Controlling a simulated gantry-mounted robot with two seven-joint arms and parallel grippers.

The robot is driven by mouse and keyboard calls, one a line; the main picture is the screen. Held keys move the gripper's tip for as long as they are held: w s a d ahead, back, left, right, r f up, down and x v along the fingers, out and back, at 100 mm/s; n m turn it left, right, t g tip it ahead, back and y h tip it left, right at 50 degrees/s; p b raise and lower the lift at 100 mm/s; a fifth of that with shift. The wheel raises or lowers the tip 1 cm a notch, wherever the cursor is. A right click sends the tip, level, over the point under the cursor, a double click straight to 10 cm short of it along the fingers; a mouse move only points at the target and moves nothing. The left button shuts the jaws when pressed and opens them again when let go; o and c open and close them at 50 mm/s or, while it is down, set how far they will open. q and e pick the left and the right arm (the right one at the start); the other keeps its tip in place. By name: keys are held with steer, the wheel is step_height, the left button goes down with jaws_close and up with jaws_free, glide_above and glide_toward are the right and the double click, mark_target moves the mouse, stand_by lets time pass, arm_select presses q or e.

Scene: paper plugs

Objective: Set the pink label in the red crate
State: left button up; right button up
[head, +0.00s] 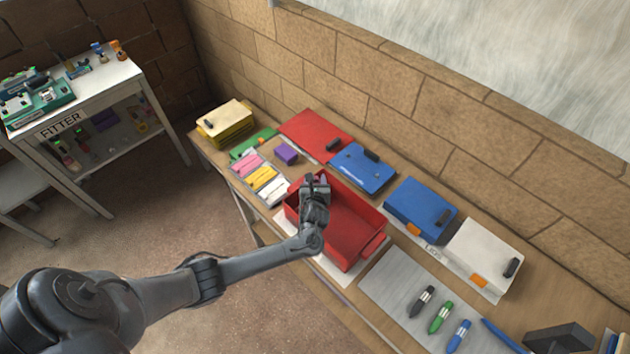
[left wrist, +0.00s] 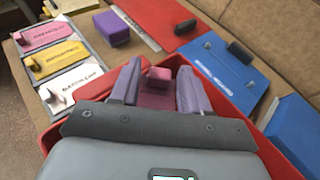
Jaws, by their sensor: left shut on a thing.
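The red crate (head: 350,232) stands on the bench, with a handle at its near right end. My left gripper (head: 315,182) is over the crate's left end and shut on a small pink label. In the left wrist view the label (left wrist: 157,92) shows between the two fingers of the gripper (left wrist: 158,90), its raised knob facing the camera. The crate's rim (left wrist: 232,108) shows around the fingers. The label's lower edge is hidden, so I cannot tell whether it touches the crate floor. My right gripper is not in view.
A rack of pink (head: 245,162), yellow (head: 261,178) and white (head: 272,190) labels lies left of the crate. A purple block (head: 286,154), a red board (head: 313,134) and a blue board (head: 362,168) lie behind. A grey mat (head: 395,285) with markers lies to the right.

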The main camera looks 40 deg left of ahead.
arm_select(q)
steer(key=shift+f, duration=0.2)
steer(key=o, duration=1)
steer(key=shift+r, duration=0.1)
steer(key=shift+s+d+r, duration=0.3)
steer(key=shift+s+r, duration=0.05)
steer(key=p+v, duration=0.3)
steer(key=v, duration=0.8)
steer(key=shift+s+f, duration=0.1)
